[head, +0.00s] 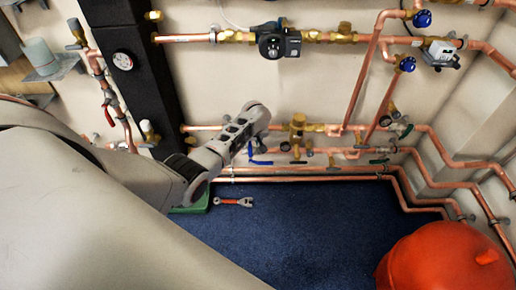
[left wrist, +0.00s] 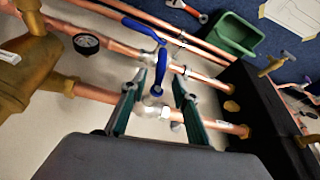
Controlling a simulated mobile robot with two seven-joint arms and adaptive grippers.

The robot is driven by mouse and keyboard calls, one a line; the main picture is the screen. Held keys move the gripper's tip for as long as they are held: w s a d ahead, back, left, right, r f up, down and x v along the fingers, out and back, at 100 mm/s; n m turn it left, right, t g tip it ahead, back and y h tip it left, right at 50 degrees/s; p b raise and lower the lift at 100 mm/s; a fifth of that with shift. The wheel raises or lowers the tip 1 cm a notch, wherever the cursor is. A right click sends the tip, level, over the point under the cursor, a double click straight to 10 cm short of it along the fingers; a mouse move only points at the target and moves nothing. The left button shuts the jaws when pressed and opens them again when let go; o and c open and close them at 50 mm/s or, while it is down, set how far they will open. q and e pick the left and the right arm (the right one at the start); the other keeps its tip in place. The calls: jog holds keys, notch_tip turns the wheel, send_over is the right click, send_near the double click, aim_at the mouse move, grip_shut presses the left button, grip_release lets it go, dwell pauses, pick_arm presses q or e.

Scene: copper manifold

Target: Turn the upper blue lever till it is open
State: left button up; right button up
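The upper blue lever (left wrist: 160,70) sits on a valve (left wrist: 154,98) in the upper copper pipe, in the left wrist view. It stands across its pipe, pointing toward the floor side. It also shows in the head view (head: 250,151), just beyond my left gripper. My left gripper (left wrist: 158,82) is open, with one finger on each side of the lever and valve. I cannot tell whether either finger touches the lever. A second blue lever (left wrist: 140,28) lies roughly along the lower pipe. My right gripper is not in view.
A brass fitting (left wrist: 25,75) and a gauge (left wrist: 86,43) are near the levers. A black column (head: 135,70) stands at the left. A wrench (head: 234,202) lies on the blue carpet (head: 290,235). A red rounded object (head: 440,262) is at the lower right.

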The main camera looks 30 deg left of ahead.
aim_at(250, 148)
pick_arm(q)
jog(key=b+x, duration=0.1)
jog(key=x, duration=0.1)
jog(key=b+x, duration=0.1)
jog(key=x, duration=0.1)
jog(key=b+x, duration=0.1)
jog(key=x, duration=0.1)
jog(key=shift+s+f, duration=0.1)
jog(key=shift+s, duration=0.25)
jog(key=shift+w+a+f+b, duration=0.1)
jog(key=shift+w+f+b, duration=0.1)
jog(key=shift+f+b, duration=0.1)
jog(key=shift+w+a+f, duration=0.1)
jog(key=shift+w+f, duration=0.05)
jog(key=shift+f, duration=0.1)
jog(key=shift+w, duration=0.1)
jog(key=shift+r, duration=0.15)
grip_shut()
